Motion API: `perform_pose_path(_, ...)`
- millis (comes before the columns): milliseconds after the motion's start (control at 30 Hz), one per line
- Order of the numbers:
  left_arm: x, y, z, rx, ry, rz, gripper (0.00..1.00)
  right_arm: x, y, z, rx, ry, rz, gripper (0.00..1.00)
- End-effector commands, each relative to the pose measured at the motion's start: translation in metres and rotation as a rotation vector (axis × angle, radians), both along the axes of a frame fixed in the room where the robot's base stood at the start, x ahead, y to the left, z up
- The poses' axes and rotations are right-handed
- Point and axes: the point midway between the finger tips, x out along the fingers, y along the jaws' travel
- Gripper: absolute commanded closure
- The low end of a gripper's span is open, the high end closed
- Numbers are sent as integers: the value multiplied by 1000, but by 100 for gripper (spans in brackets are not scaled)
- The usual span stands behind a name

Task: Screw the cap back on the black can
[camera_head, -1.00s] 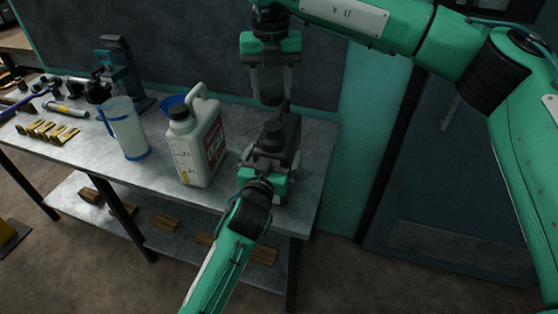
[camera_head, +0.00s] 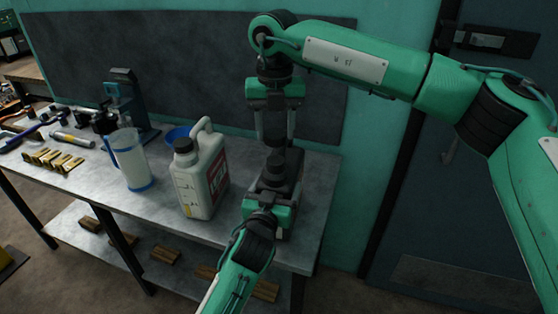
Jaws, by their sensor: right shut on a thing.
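The black can (camera_head: 292,180) stands upright near the right end of the metal workbench, partly hidden by my arms. My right gripper (camera_head: 275,140) points straight down above the can's top. It is shut on the dark cap (camera_head: 275,143), which sits between its fingertips, in line with the can's neck (camera_head: 275,166). Dark on dark, I cannot tell whether cap and neck touch. My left gripper (camera_head: 269,208) is at the can's near side, low against its body. Its fingers are mostly hidden, so their grip does not show.
A grey-white jug with a black cap (camera_head: 201,178) stands close left of the can. A dark board (camera_head: 190,70) is behind.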

Motion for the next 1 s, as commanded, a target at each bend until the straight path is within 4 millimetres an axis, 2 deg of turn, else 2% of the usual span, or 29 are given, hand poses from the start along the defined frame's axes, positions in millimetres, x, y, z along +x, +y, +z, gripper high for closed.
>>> perform_pose_path(100, 0, 0, 0, 0, 0, 0, 57, -1, 0, -19, 0, 4, 1, 74)
perform_pose_path(233, 0, 0, 0, 0, 0, 0, 57, 0, 0, -34, 0, 1, 0, 74)
perform_pose_path(767, 0, 0, 0, 0, 0, -1, 57, 0, 0, -36, 0, 1, 0, 74)
perform_pose_path(1000, 0, 0, 0, 0, 0, -1, 57, -1, 0, -49, 0, 2, 0, 74)
